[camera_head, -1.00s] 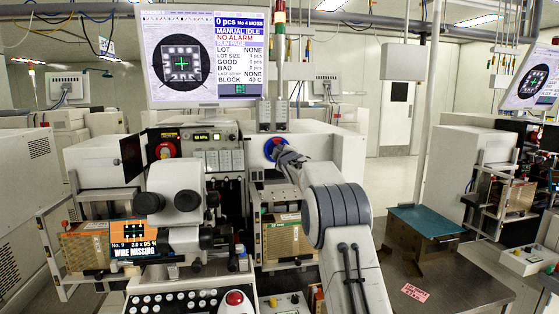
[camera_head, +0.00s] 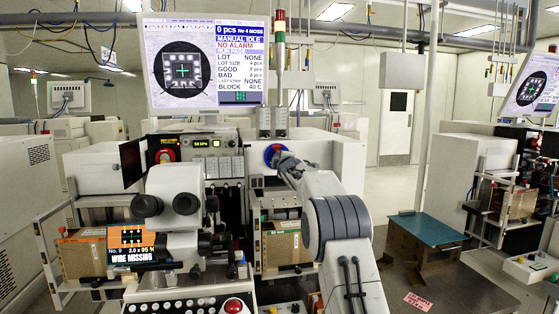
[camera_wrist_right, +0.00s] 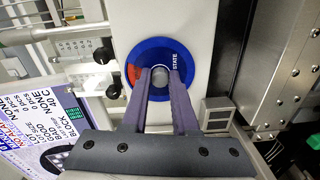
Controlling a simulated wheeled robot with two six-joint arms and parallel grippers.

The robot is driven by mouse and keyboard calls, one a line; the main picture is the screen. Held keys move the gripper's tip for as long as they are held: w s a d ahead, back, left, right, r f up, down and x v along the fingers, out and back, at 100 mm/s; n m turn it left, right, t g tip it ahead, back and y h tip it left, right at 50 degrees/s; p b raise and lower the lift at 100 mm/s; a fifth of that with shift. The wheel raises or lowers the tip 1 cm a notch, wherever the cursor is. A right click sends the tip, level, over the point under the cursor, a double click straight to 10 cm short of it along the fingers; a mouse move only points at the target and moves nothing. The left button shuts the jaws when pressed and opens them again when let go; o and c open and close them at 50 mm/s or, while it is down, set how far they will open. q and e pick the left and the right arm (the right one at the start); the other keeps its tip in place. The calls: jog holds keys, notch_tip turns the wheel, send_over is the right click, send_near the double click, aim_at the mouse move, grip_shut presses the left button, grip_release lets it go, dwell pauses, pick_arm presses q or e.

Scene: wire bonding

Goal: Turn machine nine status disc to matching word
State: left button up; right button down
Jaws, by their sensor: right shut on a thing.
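The status disc (camera_head: 276,154) is a blue round plate on the white front panel of the machine. In the right wrist view the disc (camera_wrist_right: 158,58) shows the word STATE at its right and a red-orange patch at its left. My right gripper (camera_wrist_right: 160,86) is shut on the grey central knob (camera_wrist_right: 160,78) of the disc, one finger on each side. In the head view my right gripper (camera_head: 284,160) covers part of the disc. A small screen (camera_head: 134,248) reads No. 9 and WIRE MISSING. The large monitor (camera_head: 205,62) reads MANUAL IDLE and NO ALARM. My left gripper is out of view.
A microscope (camera_head: 172,204) stands left of my right arm. A signal tower (camera_head: 279,40) rises behind the machine. Another machine (camera_head: 510,190) is at the far right.

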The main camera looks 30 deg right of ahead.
jog(key=c, duration=0.7)
grip_release()
jog(key=shift+b+v, duration=3.2)
jog(key=shift+v, duration=2.05)
